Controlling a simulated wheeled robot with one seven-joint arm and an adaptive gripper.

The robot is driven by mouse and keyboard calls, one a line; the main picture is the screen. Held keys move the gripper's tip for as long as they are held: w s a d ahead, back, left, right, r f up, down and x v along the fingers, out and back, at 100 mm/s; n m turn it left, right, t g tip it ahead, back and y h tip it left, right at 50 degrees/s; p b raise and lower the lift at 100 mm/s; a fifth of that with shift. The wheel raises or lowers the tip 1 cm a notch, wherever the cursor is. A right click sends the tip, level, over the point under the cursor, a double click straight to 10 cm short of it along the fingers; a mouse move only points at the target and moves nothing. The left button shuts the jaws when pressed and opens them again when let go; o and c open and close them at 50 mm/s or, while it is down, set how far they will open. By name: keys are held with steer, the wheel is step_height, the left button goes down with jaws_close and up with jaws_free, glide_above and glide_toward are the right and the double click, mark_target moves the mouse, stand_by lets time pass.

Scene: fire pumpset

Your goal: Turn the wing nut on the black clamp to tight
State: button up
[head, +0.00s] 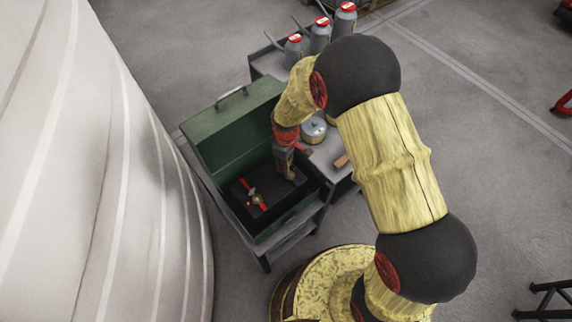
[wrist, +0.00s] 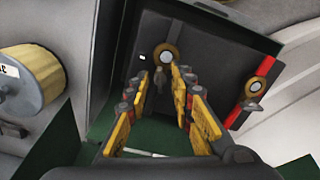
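My gripper (head: 286,165) reaches down into the open green toolbox (head: 235,116). In the wrist view my gripper (wrist: 160,78) has its yellow-padded fingers apart. A round brass fitting (wrist: 169,55) sits on the dark panel just beyond the fingertips. A small grey-brown wing nut (wrist: 160,75) shows below it, between the tips; I cannot tell whether either finger touches it. The black clamp's body barely stands out from the dark panel.
The green box walls stand close around my gripper. A grey cart (head: 268,66) beside the box carries several grey cans (head: 320,36) with red and white tops. A yellow spool-like cylinder (wrist: 32,80) shows at left. A large white curved surface (head: 95,170) stands left of the box.

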steer(key=shift+c, duration=0.2)
jaws_close()
steer(key=shift+m, duration=0.4)
steer(key=m+p, duration=0.1)
steer(key=m, duration=0.2)
steer(key=shift+r+m, duration=0.1)
steer(key=shift+m, duration=0.2)
steer(key=m+p, duration=0.1)
steer(key=m, duration=0.3)
steer(key=shift+a+m+p, duration=0.1)
steer(key=shift+m+p, duration=0.2)
steer(key=m+p, duration=0.1)
steer(key=m, duration=0.4)
steer(key=shift+a, duration=0.1)
steer(key=m, duration=0.5)
steer(key=shift+p, duration=0.3)
